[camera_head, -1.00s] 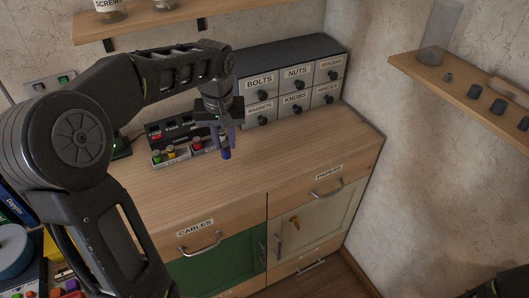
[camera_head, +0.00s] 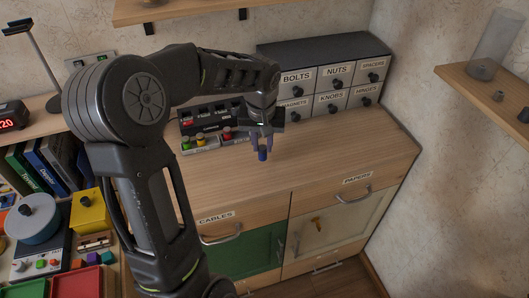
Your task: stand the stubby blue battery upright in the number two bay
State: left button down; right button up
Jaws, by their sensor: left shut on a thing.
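My left gripper (camera_head: 262,144) points down over the wooden cabinet top, shut on a short blue battery (camera_head: 263,155). The battery hangs upright between the fingertips, its lower end showing. A black unit with a row of labelled bays (camera_head: 213,114) stands at the back of the cabinet top, left of the gripper. A red item shows in its left bay; the bay numbers are too small to read. My arm hides part of the unit's right side. My right gripper is not in view.
A drawer box (camera_head: 322,77) labelled bolts, nuts and more stands at the back right. The cabinet top (camera_head: 330,155) is clear in front and to the right. A shelf (camera_head: 490,95) juts from the right wall. Books, a yellow box and red and green trays lie left.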

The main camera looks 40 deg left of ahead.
aim_at(262, 149)
pick_arm(q)
jog(key=shift+f, duration=0.2)
jog(key=shift+f+p, duration=0.3)
jog(key=shift+f, duration=1.5)
jog(key=shift+f, duration=0.15)
jog(key=c, duration=1.2)
grip_release()
jog(key=shift+c, duration=0.2)
notch_tip(262, 149, up, 12)
jog(key=s+d+b, duration=0.1)
jog(key=shift+s, duration=0.3)
jog(key=shift+o, duration=0.5)
